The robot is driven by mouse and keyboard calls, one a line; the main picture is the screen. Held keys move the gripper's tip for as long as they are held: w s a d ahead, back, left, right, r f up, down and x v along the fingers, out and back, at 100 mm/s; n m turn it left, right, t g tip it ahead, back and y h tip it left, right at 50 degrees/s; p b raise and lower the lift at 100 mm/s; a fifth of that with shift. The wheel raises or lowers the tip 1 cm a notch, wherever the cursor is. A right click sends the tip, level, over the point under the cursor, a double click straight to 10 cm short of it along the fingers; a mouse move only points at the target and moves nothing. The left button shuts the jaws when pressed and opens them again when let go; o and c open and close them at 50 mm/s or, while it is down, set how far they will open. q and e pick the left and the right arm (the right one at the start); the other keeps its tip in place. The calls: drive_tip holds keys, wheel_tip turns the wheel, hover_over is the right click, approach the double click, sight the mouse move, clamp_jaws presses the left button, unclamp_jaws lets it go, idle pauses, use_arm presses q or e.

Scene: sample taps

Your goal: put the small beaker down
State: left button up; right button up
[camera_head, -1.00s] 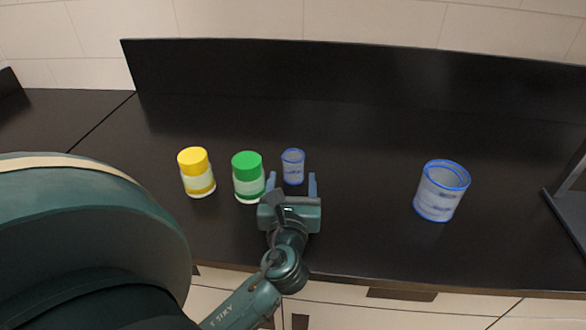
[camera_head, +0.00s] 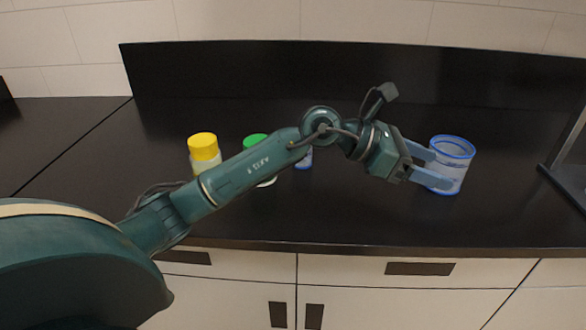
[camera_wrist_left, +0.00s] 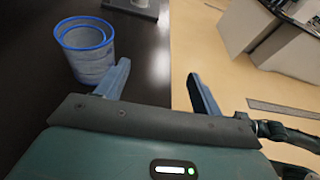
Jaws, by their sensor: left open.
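The small beaker (camera_head: 304,161), clear with blue edges, stands on the dark counter, mostly hidden behind my left arm in the head view. My left gripper (camera_head: 443,169) is open and empty, away to the right of the small beaker. Its fingers point right and overlap the larger blue-rimmed beaker (camera_head: 455,160) in the head view. In the left wrist view the larger beaker (camera_wrist_left: 90,62) stands upright outside the open fingers (camera_wrist_left: 159,72), to the left, not between them. My right gripper is not in view.
A yellow-capped jar (camera_head: 203,148) and a green-capped jar (camera_head: 256,140) stand left of the small beaker, partly hidden by my arm. A dark stand (camera_head: 568,170) is at the right edge. The counter (camera_head: 350,228) is bare along its front.

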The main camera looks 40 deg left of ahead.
use_arm(q)
drive_tip(key=s+a+r+n+g+y+b, duration=0.15)
drive_tip(key=a+n+y, duration=0.45)
drive_tip(key=a, duration=0.8)
drive_tip(key=w+a+r+n+g+y+b, duration=0.15)
drive_tip(key=a+n+y, duration=0.5)
drive_tip(key=a, duration=0.75)
drive_tip(key=shift+m, duration=0.45)
drive_tip(key=x, duration=0.5)
drive_tip(key=b+x, duration=0.1)
drive_tip(key=x, duration=0.1)
drive_tip(key=shift+s+d+f, duration=0.15)
drive_tip(key=shift+s+f, duration=0.15)
drive_tip(key=shift+s, duration=0.05)
drive_tip(key=shift+t, duration=0.3)
drive_tip(key=shift+x, duration=2.95)
drive_tip(key=shift+d, duration=0.15)
drive_tip(key=shift+c, duration=0.4)
drive_tip(key=shift+r, duration=0.1)
drive_tip(key=c, duration=1)
